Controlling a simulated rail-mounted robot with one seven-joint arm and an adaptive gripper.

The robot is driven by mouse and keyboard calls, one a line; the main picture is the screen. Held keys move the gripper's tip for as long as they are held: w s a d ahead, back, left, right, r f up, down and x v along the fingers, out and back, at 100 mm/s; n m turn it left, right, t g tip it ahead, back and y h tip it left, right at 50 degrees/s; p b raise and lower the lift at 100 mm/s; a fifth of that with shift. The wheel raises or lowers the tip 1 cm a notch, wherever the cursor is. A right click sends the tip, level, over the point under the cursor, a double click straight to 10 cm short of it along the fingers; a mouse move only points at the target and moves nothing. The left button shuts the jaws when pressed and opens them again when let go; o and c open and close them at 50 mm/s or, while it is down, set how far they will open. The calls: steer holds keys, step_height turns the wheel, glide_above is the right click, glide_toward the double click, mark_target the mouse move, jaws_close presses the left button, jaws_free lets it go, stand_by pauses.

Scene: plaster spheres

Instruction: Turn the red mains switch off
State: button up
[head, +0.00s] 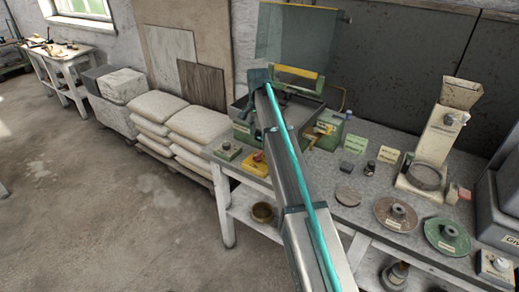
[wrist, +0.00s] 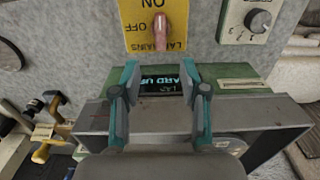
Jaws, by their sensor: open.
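In the wrist view, a yellow plate (wrist: 143,38) reads ON, OFF and LAP MAINS, upside down. The red mains switch (wrist: 160,27) is a small pinkish-red lever on it; its exact setting is hard to tell. My gripper (wrist: 160,75) is open and empty, its two teal fingers apart below the plate in the picture. The fingers do not overlap the lever. In the head view, the yellow switch box (head: 252,166) stands by the bench's front edge, left of my arm. My arm and wrist hide the gripper's fingertips there.
A lit display (wrist: 165,84) on the green lap machine shows between the fingers, partly readable as GUARD UP. A grey dial box (wrist: 250,20) is beside the plate. In the head view, the clear guard (head: 300,40) is raised behind my arm. Several labelled discs stand on the bench at right.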

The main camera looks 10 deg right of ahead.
mark_target(258, 153)
step_height(258, 153, down, 11)
steer(key=p, duration=0.2)
steer(key=shift+a+r+p, duration=0.1)
steer(key=shift+r+p, duration=0.1)
steer(key=shift+p, duration=0.1)
jaws_close()
